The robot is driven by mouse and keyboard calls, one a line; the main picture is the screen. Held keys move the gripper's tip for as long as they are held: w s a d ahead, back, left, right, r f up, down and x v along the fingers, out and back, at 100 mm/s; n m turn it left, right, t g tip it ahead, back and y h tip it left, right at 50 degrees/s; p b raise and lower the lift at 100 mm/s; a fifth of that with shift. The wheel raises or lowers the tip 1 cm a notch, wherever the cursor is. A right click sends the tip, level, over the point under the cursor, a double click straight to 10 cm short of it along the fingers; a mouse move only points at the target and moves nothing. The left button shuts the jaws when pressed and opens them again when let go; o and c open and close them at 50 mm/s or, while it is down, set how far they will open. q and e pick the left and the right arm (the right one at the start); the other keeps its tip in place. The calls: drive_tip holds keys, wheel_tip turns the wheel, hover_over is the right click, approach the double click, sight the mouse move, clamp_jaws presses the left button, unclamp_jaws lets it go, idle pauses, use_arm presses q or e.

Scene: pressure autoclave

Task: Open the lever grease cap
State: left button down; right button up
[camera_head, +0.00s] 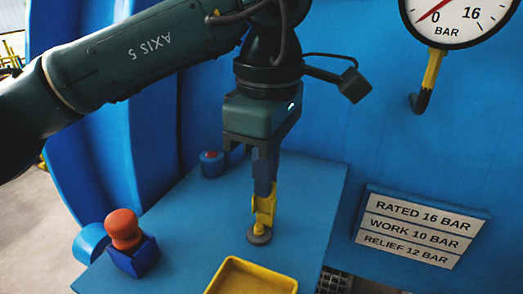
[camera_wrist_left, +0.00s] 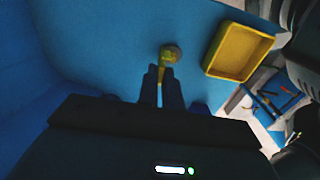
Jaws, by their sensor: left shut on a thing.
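The lever grease cap (camera_head: 259,236) is a small round grey base with a yellow top, standing on the blue shelf. Its yellow lever (camera_head: 265,208) stands up steeply from the base. My left gripper (camera_head: 264,186) points down from above and is shut on the upper end of the lever. In the left wrist view, the cap (camera_wrist_left: 172,52) shows just beyond the two fingertips (camera_wrist_left: 162,72), with a bit of yellow lever between them. The fingers hide the lever's upper end. My right gripper is not in view.
A yellow tray (camera_head: 285,281) lies close in front of the cap. An orange knob on a blue block (camera_head: 134,256) stands at the front left. A small blue cylinder (camera_head: 211,168) stands behind. A gauge (camera_head: 461,14) and a rating plate (camera_head: 418,228) are on the right.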

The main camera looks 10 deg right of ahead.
use_arm(q)
drive_tip(key=shift+w+d+r+g+y+p, duration=0.1)
drive_tip(key=shift+w+d+g+y+p, duration=0.4)
drive_tip(key=shift+p, duration=0.55)
drive_tip(key=shift+w+f+g+y+p, duration=0.15)
drive_tip(key=shift+f+g+y+p, duration=0.15)
drive_tip(key=shift+g+p, duration=0.25)
drive_tip(key=c, duration=1.6)
unclamp_jaws()
drive_tip(key=shift+o, duration=0.2)
drive_tip(key=v, duration=1.3)
